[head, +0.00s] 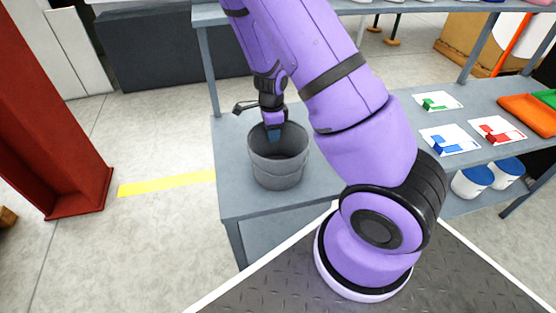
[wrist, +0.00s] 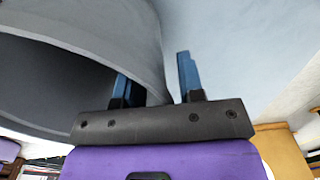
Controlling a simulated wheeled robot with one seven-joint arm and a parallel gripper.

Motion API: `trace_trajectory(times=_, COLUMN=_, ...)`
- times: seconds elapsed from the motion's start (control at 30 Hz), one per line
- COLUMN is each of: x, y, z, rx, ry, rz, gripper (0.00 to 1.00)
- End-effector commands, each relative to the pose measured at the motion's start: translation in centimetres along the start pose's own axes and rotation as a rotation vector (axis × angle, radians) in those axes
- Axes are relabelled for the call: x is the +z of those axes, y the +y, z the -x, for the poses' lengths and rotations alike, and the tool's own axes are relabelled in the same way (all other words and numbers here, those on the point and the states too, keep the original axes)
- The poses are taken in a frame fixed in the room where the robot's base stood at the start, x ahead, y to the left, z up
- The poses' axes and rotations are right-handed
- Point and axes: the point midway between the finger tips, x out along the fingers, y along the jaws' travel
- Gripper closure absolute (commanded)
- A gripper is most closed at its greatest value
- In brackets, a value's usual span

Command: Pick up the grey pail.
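The grey pail (head: 277,170) stands upright on the left end of the grey table in the head view. In the wrist view the pail (wrist: 110,30) fills the upper left, with its dark inside below the rim. My gripper (head: 272,133) points down at the pail's far rim. In the wrist view my gripper (wrist: 155,80) is open, with its blue fingers astride the pail wall. One finger is inside the pail, its tip hidden by the wall. The other is outside, with a visible gap to the wall.
The grey table (head: 232,198) has cards with green, blue and red pieces to the right, and an orange tray (head: 528,115). White tubs with blue lids (head: 472,181) stand below. A red post (head: 50,110) stands at the left. My arm hides the table's middle.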

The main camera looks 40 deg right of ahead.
Motion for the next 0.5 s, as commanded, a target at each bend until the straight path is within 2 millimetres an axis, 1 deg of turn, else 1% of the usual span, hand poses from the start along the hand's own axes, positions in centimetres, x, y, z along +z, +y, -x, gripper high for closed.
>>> trace_trajectory(times=0.17, x=0.01, y=-0.02, z=-0.03, rx=-0.001, ry=0.0, rz=0.0, gripper=0.64)
trace_trajectory(times=0.2, x=0.01, y=-0.01, z=-0.03, rx=-0.001, ry=0.0, rz=0.0, gripper=0.67)
trace_trajectory(times=0.27, x=0.01, y=-0.02, z=-0.02, rx=-0.001, ry=0.0, rz=0.0, gripper=0.81)
trace_trajectory(times=0.3, x=0.01, y=-0.02, z=-0.02, rx=-0.001, ry=0.0, rz=0.0, gripper=0.9)
trace_trajectory(times=0.33, x=0.01, y=-0.02, z=-0.02, rx=-0.001, ry=0.0, rz=0.0, gripper=0.97)
trace_trajectory(times=0.37, x=0.01, y=-0.01, z=-0.02, rx=-0.001, ry=0.0, rz=0.0, gripper=1.0)
trace_trajectory(times=0.5, x=0.0, y=-0.02, z=-0.02, rx=-0.001, ry=0.0, rz=0.0, gripper=1.0)
